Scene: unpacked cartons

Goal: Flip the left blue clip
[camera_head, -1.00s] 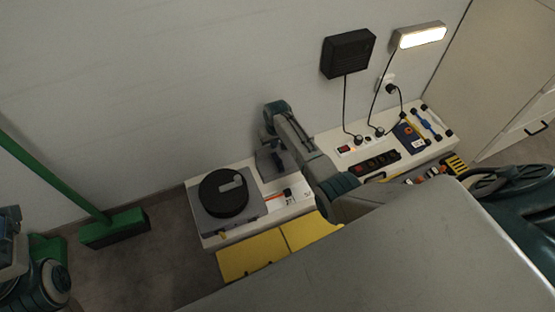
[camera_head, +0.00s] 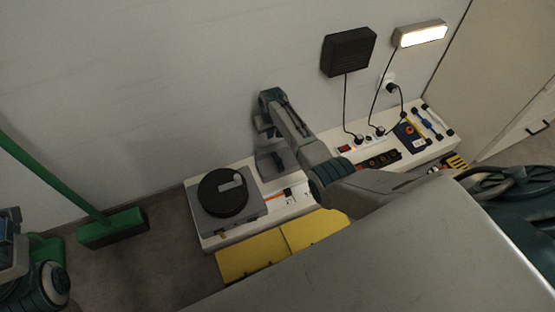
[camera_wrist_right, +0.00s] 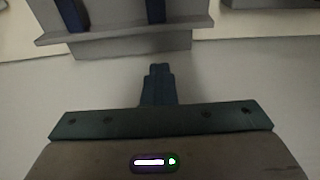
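A grey box-like holder (camera_head: 275,160) stands on the white bench against the wall. In the right wrist view, the holder (camera_wrist_right: 130,42) shows a ledge along its lower front and two dark blue clips. The left blue clip (camera_wrist_right: 72,14) reaches down to the ledge, and the other blue clip (camera_wrist_right: 155,10) is to its right. Their upper ends are cut off. My right gripper (camera_wrist_right: 158,70) has its fingers together in a narrow dark tip, just short of the ledge and between the clips, touching neither. In the head view, my right gripper (camera_head: 264,132) is largely hidden at the holder.
A black round reel (camera_head: 223,194) sits on a grey case left of the holder. Yellow bins (camera_head: 252,256) hang along the bench's front. A green broom (camera_head: 113,227) stands at the left.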

